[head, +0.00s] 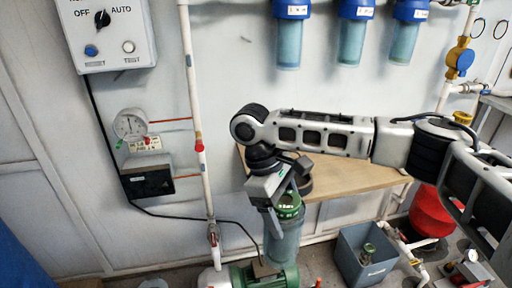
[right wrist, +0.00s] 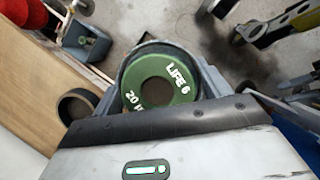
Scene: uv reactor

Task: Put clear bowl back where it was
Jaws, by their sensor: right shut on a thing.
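The clear bowl (head: 282,246) is a bluish see-through cylinder, hanging roughly upright below my right gripper (head: 285,196) in the head view. The gripper is shut on it near its top. A green cartridge (head: 290,205) sits inside the bowl. In the right wrist view the cartridge (right wrist: 160,88) shows its ring-shaped green end with white lettering, and the bowl's grey rim (right wrist: 127,58) surrounds it. Three filter housings with blue heads (head: 291,9) and clear bluish bowls hang on the wall above. My left gripper is not in view.
A wooden bench (head: 345,182) stands behind my right arm; a dark ring (right wrist: 62,103) lies on it. A grey bin (head: 367,252) and red container (head: 431,212) are to the right. A green pump or motor (head: 268,277) sits below the bowl. A white vertical pipe (head: 197,120) stands left.

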